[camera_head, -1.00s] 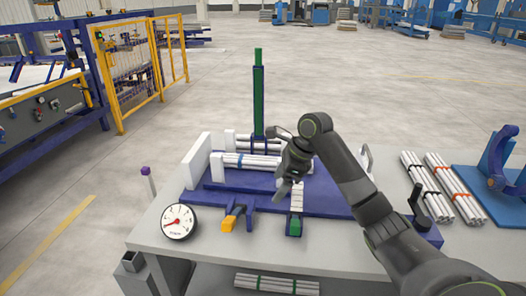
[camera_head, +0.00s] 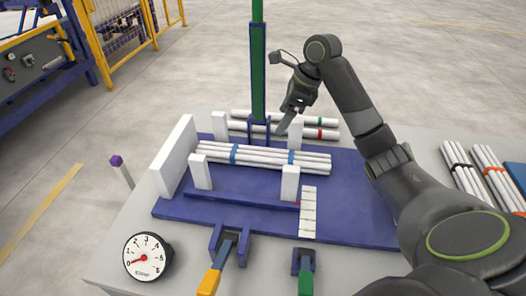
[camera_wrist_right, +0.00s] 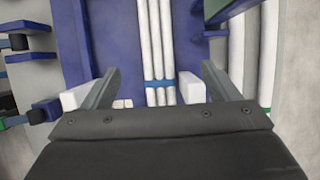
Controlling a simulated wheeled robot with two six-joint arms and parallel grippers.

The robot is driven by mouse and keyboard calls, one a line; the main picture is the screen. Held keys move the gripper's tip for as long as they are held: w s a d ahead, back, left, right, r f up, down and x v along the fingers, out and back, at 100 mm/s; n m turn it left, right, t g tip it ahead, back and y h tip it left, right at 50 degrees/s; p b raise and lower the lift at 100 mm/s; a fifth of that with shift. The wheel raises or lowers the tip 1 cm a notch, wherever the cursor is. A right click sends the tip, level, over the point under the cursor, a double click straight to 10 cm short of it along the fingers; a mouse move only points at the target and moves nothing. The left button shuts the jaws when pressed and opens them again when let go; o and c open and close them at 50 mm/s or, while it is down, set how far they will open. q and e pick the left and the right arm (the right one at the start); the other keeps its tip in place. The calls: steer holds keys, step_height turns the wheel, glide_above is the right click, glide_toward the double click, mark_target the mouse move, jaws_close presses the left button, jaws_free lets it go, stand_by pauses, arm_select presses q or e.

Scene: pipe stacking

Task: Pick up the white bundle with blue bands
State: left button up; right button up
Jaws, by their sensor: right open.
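The white bundle with blue bands (camera_head: 265,158) lies lengthwise on the blue fixture (camera_head: 345,215), between white upright posts. Both blue bands show in the head view. In the right wrist view the bundle (camera_wrist_right: 155,40) runs up the picture, with one blue band in sight. My right gripper (camera_head: 290,118) is above and behind the bundle in the head view. Its fingers (camera_wrist_right: 162,82) are open in the right wrist view, one to each side of the bundle's line, with nothing held. My left gripper is not in view.
Other white bundles with green and red bands (camera_head: 318,133) lie behind the fixture. More bundles (camera_head: 465,170) lie at the right. A green-and-blue upright post (camera_head: 257,70) stands behind the bundle. A gauge (camera_head: 148,257) and yellow and green handles (camera_head: 210,280) are at the front.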

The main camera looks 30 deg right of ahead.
glide_toward(263, 152)
steer(key=x, duration=0.5)
steer(key=shift+w+d, duration=0.1)
steer(key=shift+w, duration=0.1)
steer(key=shift+f, duration=0.25)
steer(key=x, duration=0.5)
steer(key=shift+s+a+f+b, duration=0.1)
steer(key=shift+s+a+b, duration=0.1)
steer(key=shift+b, duration=0.15)
steer(key=c, duration=1.3)
step_height(263, 152, up, 18)
steer(key=p, duration=0.3)
